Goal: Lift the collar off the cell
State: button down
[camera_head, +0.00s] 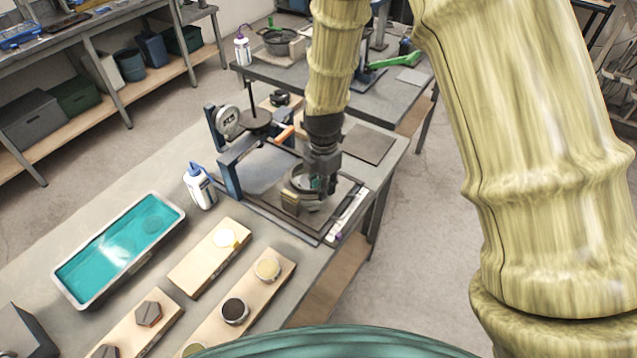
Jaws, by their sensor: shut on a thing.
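My gripper (318,186) points down over the framed fixture on the grey bench and is shut on a ring-shaped part that appears to be the collar (303,178). The fingers hide much of it. The cell (311,205) seems to be the small round base under the gripper, on the fixture's dark plate. I cannot tell whether the collar still touches the cell. A small tan block (290,201) stands just left of the gripper.
A white bottle (200,186), a teal-filled tray (120,250) and wooden boards with round and hexagonal pieces (210,257) occupy the nearer bench. A flat dark plate (368,144) lies behind right.

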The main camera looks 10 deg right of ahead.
jog(key=shift+r+b, duration=0.5)
jog(key=shift+r, duration=0.3)
jog(key=shift+r+b, duration=0.45)
jog(key=shift+r, duration=0.4)
jog(key=s+d+r+b, duration=0.1)
jog(key=s+d+b, duration=0.1)
jog(key=s, duration=0.5)
jog(key=s+d+r+b, duration=0.1)
jog(key=s+d+b, duration=0.2)
jog(key=s, duration=0.5)
notch_tip(320, 180, up, 4)
jog(key=p, duration=0.5)
jog(key=shift+s+a, duration=0.1)
jog(key=shift+s, duration=0.1)
